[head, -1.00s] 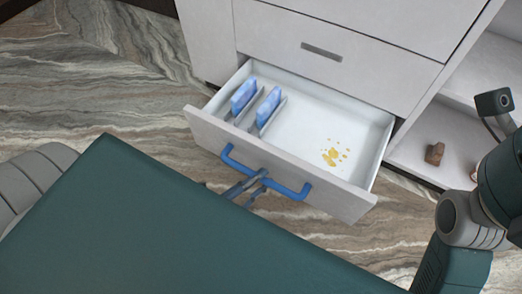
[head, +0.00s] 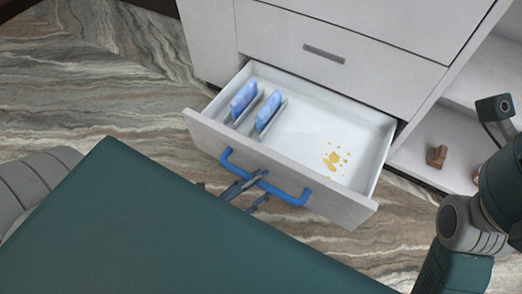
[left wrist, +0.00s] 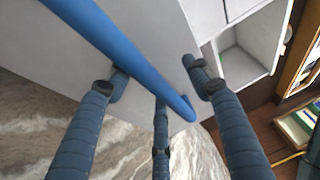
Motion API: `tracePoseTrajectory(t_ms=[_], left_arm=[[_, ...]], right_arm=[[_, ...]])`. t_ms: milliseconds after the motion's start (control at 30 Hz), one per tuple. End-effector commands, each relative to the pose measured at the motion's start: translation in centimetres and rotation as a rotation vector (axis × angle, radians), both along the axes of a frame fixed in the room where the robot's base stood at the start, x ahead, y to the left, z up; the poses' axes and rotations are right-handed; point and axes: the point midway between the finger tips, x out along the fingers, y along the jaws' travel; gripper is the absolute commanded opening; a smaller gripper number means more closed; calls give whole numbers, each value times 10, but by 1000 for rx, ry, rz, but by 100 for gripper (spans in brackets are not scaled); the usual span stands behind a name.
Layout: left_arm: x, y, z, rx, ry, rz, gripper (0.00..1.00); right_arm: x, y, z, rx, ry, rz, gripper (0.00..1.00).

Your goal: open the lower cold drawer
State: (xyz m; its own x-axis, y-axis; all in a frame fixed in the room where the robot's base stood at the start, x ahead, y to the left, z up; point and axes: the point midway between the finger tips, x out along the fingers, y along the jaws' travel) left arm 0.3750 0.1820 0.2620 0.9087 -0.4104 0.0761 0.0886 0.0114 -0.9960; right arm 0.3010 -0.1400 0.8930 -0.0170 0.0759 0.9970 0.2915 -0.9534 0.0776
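The lower cold drawer (head: 305,120) stands pulled out of the white cabinet, with its inside in plain view. Its blue bar handle (head: 288,193) is on the front panel. The handle also crosses the left wrist view (left wrist: 120,48). My left gripper (head: 254,183) is at the middle of the handle. In the left wrist view its fingers (left wrist: 160,90) are spread apart on both sides of the bar, not clamped on it. My right arm shows at the right of the head view, but its gripper is out of view.
Two blue packs (head: 244,98) stand in grey holders at the drawer's left. Yellow bits (head: 334,160) lie on its floor. A closed drawer (head: 350,55) is above. An open shelf (head: 428,130) at the right holds a small brown object (head: 436,156).

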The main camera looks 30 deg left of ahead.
Motion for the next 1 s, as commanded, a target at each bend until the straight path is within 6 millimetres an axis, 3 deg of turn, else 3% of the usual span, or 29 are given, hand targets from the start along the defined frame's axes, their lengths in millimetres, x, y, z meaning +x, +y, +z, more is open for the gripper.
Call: tracePoseTrajectory(t_ms=[33, 100, 300, 500, 667, 700, 1000], left_arm=[[11, 3, 52, -23, -115, -2, 45], [12, 4, 65, -21, -118, -1, 45], [13, 5, 90, -19, -118, -1, 45], [13, 5, 97, -17, -116, -2, 45], [13, 5, 97, -17, -116, -2, 45], [5, 17, 8, 58, 139, 52, 45], [-10, 23, 3, 58, 143, 53, 45]], right_arm=[[0, 0, 3, 0, -1, 0, 40], [-1, 0, 4, 1, -2, 0, 40], [-1, 0, 5, 0, -2, 0, 40], [-1, 0, 6, 0, -3, 0, 40], [-1, 0, 6, 0, -3, 0, 40], [-1, 0, 6, 0, -2, 0, 40], [-2, 0, 6, 0, -6, 1, 40]])
